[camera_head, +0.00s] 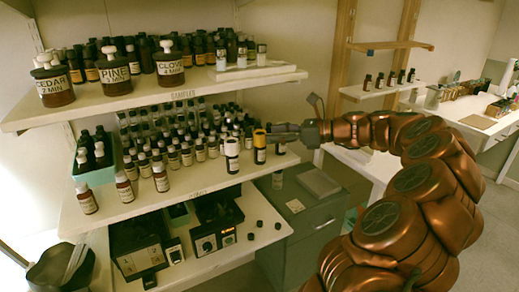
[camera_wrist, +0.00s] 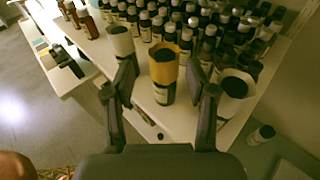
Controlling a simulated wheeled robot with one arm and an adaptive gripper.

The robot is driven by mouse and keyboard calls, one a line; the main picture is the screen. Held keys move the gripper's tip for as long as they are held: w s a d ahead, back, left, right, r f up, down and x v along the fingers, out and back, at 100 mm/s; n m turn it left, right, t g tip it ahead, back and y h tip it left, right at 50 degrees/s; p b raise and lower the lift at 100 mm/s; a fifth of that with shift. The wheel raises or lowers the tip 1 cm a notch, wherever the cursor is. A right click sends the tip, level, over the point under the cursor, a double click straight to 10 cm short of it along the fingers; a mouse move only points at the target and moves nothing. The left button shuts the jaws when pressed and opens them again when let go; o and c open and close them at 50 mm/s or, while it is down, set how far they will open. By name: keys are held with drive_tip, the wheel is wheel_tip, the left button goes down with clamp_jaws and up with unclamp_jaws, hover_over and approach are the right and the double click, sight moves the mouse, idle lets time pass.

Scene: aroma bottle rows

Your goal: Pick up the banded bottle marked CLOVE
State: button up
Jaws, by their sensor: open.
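My gripper (camera_wrist: 164,80) is open, with its two dark fingers apart on either side of a bottle with a yellow band (camera_wrist: 164,68). No clear contact shows. This dark-capped bottle stands upright at the shelf's front edge and also shows in the head view (camera_head: 260,147), just left of my gripper (camera_head: 272,134). Bottles with white bands stand to its left (camera_wrist: 121,42) and right (camera_wrist: 236,92) in the wrist view. The small labels are too small to read, so I cannot tell which is CLOVE. A large jar (camera_head: 169,64) on the upper shelf is marked CLOVE.
Several small dark bottles (camera_head: 185,154) crowd the middle shelf (camera_head: 150,205) behind the banded ones. Jars marked CEDAR (camera_head: 53,83) and PINE (camera_head: 114,74) stand on the upper shelf (camera_head: 110,105). Black devices (camera_head: 214,228) sit below. A grey cabinet (camera_head: 300,225) stands under my arm.

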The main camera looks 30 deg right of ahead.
sight(260, 133)
drive_tip(key=shift+d+p+x, duration=0.2)
drive_tip(key=shift+p+x, duration=0.45)
drive_tip(key=shift+x, duration=2)
drive_tip(key=shift+w+f, duration=0.1)
drive_tip(key=shift+c, duration=0.4)
clamp_jaws()
